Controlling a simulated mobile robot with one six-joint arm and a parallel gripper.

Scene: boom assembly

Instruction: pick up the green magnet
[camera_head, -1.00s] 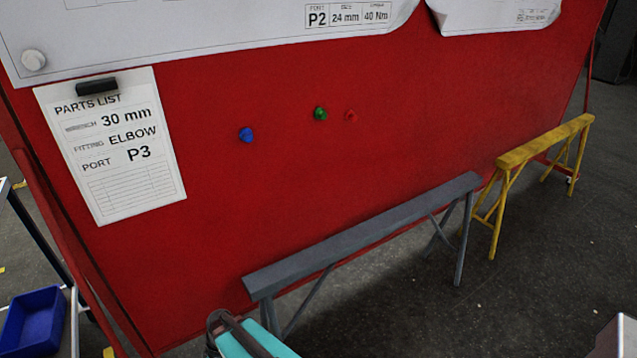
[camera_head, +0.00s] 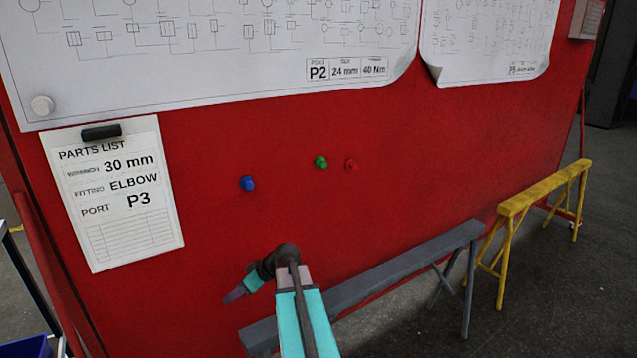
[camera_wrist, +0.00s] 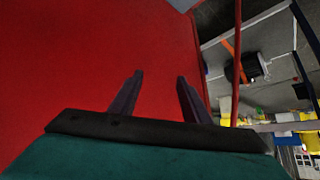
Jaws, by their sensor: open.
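The green magnet (camera_head: 321,162) is a small round knob on the red board (camera_head: 400,140), between a blue magnet (camera_head: 247,183) and a red magnet (camera_head: 351,164). My gripper (camera_head: 232,296) is in front of the board, below and to the left of the green magnet, and apart from it. In the wrist view, the two dark fingers of my gripper (camera_wrist: 158,88) are spread apart with nothing between them. The green magnet does not show in the wrist view.
A paper parts list (camera_head: 122,220) hangs on the left of the board under a black magnet (camera_head: 101,132). Large drawings (camera_head: 200,80) cover the top. A grey sawhorse (camera_head: 400,262) and a yellow sawhorse (camera_head: 540,188) stand before the board.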

